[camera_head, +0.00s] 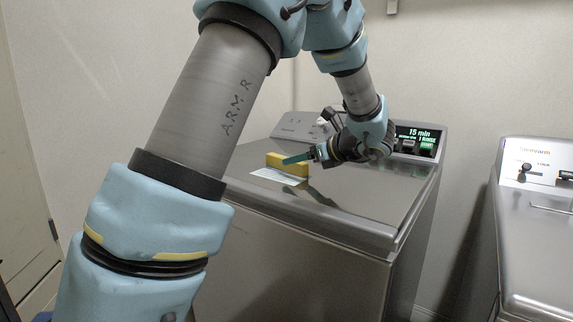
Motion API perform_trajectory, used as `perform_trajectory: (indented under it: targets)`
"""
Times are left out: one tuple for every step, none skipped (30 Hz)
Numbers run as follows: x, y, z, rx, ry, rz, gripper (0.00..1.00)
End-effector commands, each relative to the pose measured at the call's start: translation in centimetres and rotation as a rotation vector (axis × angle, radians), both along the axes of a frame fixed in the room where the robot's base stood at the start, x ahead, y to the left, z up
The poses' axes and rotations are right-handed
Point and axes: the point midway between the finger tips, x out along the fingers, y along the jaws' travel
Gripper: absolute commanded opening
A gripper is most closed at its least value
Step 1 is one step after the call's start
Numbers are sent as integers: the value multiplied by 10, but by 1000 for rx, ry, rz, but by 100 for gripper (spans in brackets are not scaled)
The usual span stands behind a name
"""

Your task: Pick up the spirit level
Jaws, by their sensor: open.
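The spirit level appears to be the yellow block (274,160) standing on the washer's lid (335,205). The gripper is open and holds nothing that I can see.
A white printed sheet or label (277,176) lies on the lid in front of the yellow block. The washer's control panel (415,141) rises behind the lid. A second appliance (540,240) stands to the right across a gap. The lid's front and right are clear.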

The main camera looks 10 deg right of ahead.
Motion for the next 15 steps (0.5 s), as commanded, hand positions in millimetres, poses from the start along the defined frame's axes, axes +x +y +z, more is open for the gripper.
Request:
perform_trajectory:
  targets:
    - [4,4,-2,2,2,4,68]
    - [7,6,-4,2,3,5,68]
    - [12,9,-6,3,2,5,68]
    - [15,11,-8,3,2,5,68]
    - [19,14,-10,2,3,5,68]
    - [24,17,-13,2,2,4,68]
    - [27,19,-14,2,2,4,68]
    - [30,21,-16,2,1,5,68]
    - [33,22,-17,1,1,4,68]
    - [34,22,-18,0,1,3,68]
    - [35,23,-19,-1,1,2,68]
    - [35,23,-19,0,0,1,68]
    - [35,23,-19,0,0,1,68]
    - [35,23,-19,0,0,1,68]
    - [35,23,-19,0,0,1,68]
